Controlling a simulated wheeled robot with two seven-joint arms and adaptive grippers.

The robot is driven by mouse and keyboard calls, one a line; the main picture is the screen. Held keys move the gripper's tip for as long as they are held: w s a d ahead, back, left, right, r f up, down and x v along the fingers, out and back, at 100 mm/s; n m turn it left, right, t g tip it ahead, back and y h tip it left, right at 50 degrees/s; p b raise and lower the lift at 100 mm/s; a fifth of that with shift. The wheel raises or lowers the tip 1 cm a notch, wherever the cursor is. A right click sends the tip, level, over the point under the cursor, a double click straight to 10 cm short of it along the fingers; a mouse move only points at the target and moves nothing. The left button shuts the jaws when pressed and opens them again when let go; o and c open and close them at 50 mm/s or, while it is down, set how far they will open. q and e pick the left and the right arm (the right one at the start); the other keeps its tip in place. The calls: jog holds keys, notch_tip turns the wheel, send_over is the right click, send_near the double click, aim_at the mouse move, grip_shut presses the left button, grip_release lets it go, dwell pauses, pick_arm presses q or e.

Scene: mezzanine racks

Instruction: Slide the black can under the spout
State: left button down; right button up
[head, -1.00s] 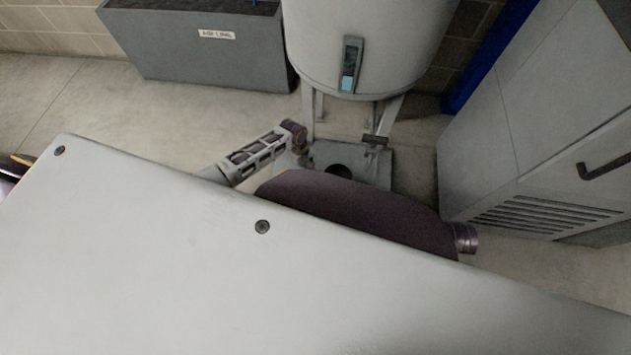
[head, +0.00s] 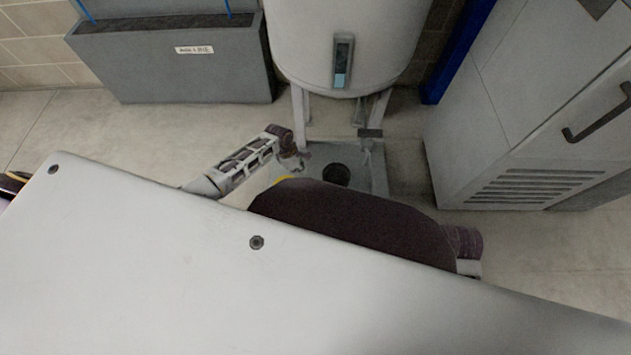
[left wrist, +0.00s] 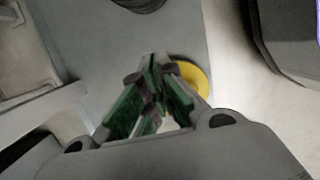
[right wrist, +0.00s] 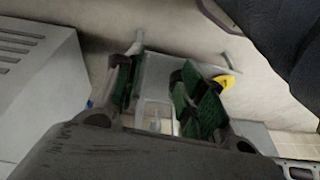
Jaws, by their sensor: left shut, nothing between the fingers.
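A dark round shape (head: 336,174) on the grey floor plate (head: 378,179) below the tank looks like the black can seen from above; I cannot tell its height. Part of it shows at the top edge of the left wrist view (left wrist: 140,4). The spout is not clear; a small grey fitting (head: 369,134) hangs below the tank behind the dark shape. My left gripper (head: 301,160) is shut and empty, left of the dark shape and apart from it. My right gripper (right wrist: 163,88) is open and empty in its wrist view; in the head view its fingers are hidden.
The white tank (head: 330,40) stands on legs over the plate. A grey cabinet (head: 530,130) stands right, a grey bin (head: 170,65) left. Open floor (head: 110,130) lies in front of the bin.

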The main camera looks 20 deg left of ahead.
pick_arm(q)
jog(key=shift+f, duration=0.2)
pick_arm(e)
jog(key=shift+f, duration=0.15)
pick_arm(q)
jog(key=b+x, duration=0.6)
jog(key=x, duration=0.3)
jog(key=shift+d+f, duration=0.15)
jog(key=shift+f, duration=0.15)
jog(key=shift+w+d+b, duration=0.2)
jog(key=shift+d+b, duration=0.1)
jog(key=shift+d, duration=0.3)
jog(key=shift+w+d+b, duration=0.25)
jog(key=shift+d+b, duration=0.05)
jog(key=shift+d, duration=0.35)
jog(key=shift+w+d+b, duration=0.2)
jog(key=shift+d+b, duration=0.1)
jog(key=shift+d, duration=0.3)
pick_arm(e)
jog(key=w+a+f+m+t+y, duration=0.1)
jog(key=a+f+t+y, duration=0.1)
jog(key=f, duration=1)
jog(key=shift+w+a+f+t, duration=0.2)
jog(key=shift+a+t, duration=0.3)
jog(key=shift+a, duration=0.45)
pick_arm(q)
jog(key=shift+w, duration=0.1)
